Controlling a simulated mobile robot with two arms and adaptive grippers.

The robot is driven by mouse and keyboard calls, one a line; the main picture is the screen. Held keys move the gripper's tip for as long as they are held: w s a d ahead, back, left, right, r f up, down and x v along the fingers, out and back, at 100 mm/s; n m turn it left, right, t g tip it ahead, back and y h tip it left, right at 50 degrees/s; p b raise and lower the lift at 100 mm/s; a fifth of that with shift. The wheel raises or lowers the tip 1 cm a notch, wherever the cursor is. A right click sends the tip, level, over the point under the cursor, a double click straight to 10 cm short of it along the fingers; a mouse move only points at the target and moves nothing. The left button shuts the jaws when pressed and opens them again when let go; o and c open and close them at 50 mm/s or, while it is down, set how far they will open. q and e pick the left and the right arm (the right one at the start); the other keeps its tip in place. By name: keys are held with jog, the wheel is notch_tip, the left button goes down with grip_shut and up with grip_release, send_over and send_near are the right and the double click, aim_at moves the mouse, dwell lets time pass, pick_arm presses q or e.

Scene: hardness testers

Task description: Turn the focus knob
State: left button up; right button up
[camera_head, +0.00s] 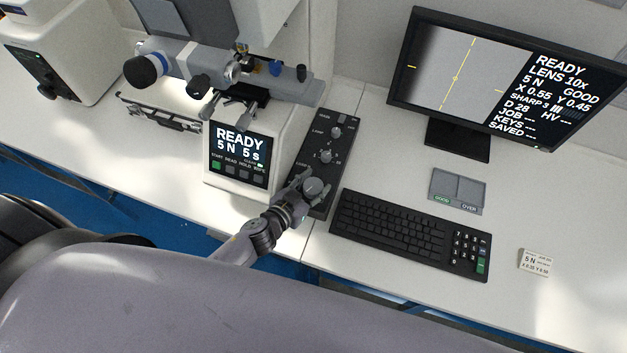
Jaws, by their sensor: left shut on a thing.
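A dark control panel (338,157) with several grey knobs lies on the white bench beside the hardness tester. My left gripper (309,186) is at the panel's near end, shut on the nearest, larger grey knob (314,187). The fingers partly hide this knob and its label, so I cannot read its name. Two smaller knobs (326,156) stand farther up the panel, apart from the gripper. The monitor (470,80) reads READY, LENS 10x, SHARP 3 and GOOD beside a grey image with yellow cross marks. My right gripper is not in view.
The hardness tester (240,150) with its small READY screen stands left of the panel. A black keyboard (405,228) lies close on the right. A grey two-part tray (458,190) and a small label card (536,262) lie farther right. The bench's front edge is below.

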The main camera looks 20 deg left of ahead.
aim_at(314, 185)
pick_arm(q)
jog(key=shift+m+g+h+p, duration=0.6)
jog(key=shift+m+g+h, duration=0.2)
jog(key=shift+m+h, duration=0.55)
jog(key=shift+h, duration=0.25)
jog(key=o, duration=1.2)
notch_tip(314, 185, up, 10)
